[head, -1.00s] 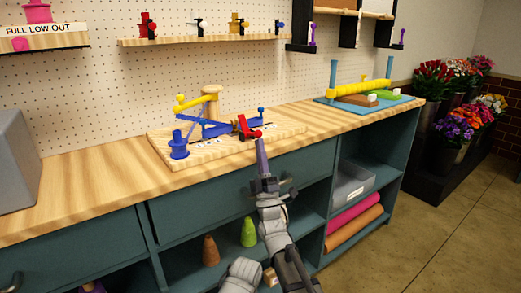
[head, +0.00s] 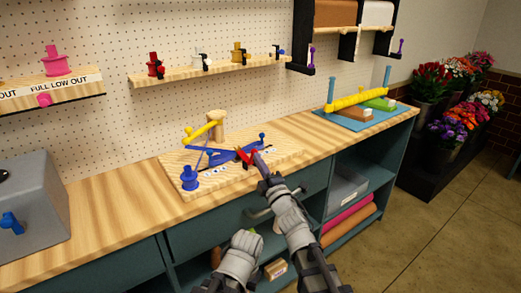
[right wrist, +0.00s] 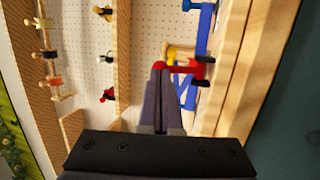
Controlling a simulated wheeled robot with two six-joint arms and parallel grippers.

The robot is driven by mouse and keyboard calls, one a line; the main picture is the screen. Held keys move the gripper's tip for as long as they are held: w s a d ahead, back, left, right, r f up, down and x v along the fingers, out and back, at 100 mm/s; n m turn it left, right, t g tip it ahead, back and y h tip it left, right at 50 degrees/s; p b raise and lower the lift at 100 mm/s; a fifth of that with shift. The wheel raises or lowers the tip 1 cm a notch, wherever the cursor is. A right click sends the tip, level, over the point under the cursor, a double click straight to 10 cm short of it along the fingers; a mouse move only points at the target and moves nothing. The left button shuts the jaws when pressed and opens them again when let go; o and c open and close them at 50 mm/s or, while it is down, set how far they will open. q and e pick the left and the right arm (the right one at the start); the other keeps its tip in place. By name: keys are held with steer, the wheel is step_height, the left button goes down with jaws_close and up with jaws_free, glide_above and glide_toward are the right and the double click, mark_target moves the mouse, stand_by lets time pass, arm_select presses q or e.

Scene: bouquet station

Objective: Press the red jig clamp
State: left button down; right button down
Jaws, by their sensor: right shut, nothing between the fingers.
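The wooden jig board (head: 285,160) lies on the counter with a blue linkage (head: 225,156), a yellow bar (head: 203,131) and a blue spool (head: 190,178). The red jig clamp (head: 247,157) is at the board's right part, partly hidden by my right gripper (head: 259,157). In the right wrist view my right gripper (right wrist: 160,78) is shut and empty. Its tips meet the red knob of the clamp (right wrist: 180,69) in the picture; contact looks likely, but I cannot be sure. My left gripper's fingers do not show.
A grey box (head: 35,205) stands at the counter's left. A blue tray (head: 372,119) with a yellow roller (head: 358,98) is at the right end. A shelf (head: 210,72) with several coloured spools hangs behind the jig. Open counter lies left of the jig.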

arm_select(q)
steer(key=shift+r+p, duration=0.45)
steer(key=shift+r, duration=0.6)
arm_select(e)
steer(key=shift+w+a+r, duration=0.35)
steer(key=shift+w+r, duration=0.25)
steer(key=shift+r, duration=0.2)
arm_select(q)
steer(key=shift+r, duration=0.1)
arm_select(e)
steer(key=shift+a+r, duration=0.1)
